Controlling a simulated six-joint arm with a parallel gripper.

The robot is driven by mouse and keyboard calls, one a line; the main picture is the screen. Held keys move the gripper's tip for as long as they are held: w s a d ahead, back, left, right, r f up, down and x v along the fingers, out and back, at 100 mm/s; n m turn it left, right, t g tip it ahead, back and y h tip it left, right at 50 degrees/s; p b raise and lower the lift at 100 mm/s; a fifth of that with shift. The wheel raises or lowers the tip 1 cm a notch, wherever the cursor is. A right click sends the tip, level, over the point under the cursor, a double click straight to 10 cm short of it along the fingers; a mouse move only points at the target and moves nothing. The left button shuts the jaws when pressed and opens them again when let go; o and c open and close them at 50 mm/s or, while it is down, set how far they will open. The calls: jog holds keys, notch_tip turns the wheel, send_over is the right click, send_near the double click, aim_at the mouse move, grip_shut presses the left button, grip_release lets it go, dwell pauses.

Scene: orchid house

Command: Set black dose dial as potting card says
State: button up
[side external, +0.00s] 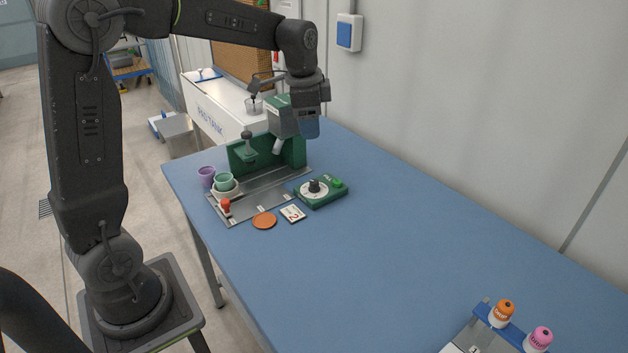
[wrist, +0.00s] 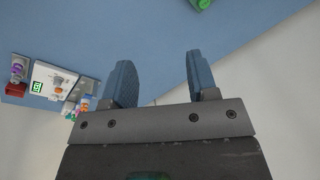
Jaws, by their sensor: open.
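The black dose dial (side external: 315,187) stands on a pale round plate on a green box (side external: 325,199) on the blue table in the side view. Its exact setting is too small to read. A small white card (side external: 293,213) lies left of the box and in front of it, with a dark mark that looks like a 2; I cannot tell if it is the potting card. My gripper (wrist: 160,58) is open and empty in the wrist view. In the side view it is high by the green dispenser, away from the dial; its fingertips are hard to make out.
A green dispenser (side external: 280,112) stands behind a grey tray (side external: 240,211) with purple (side external: 207,175) and green (side external: 224,181) cups and a red knob (side external: 225,205). An orange disc (side external: 264,220) lies beside it. Bottles (side external: 502,313) stand at the near right. The middle table is clear.

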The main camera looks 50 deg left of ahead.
aim_at(314, 181)
jog(key=w+a+f+m+g, duration=0.2)
jog(key=w+a+f+m, duration=0.1)
jog(key=w+a+f, duration=0.6)
jog(key=f, duration=0.9)
jog(key=s+f, duration=0.1)
jog(key=f, duration=0.4)
jog(key=shift+s+f, duration=0.1)
jog(key=shift+f, duration=0.1)
jog(key=c, duration=0.9)
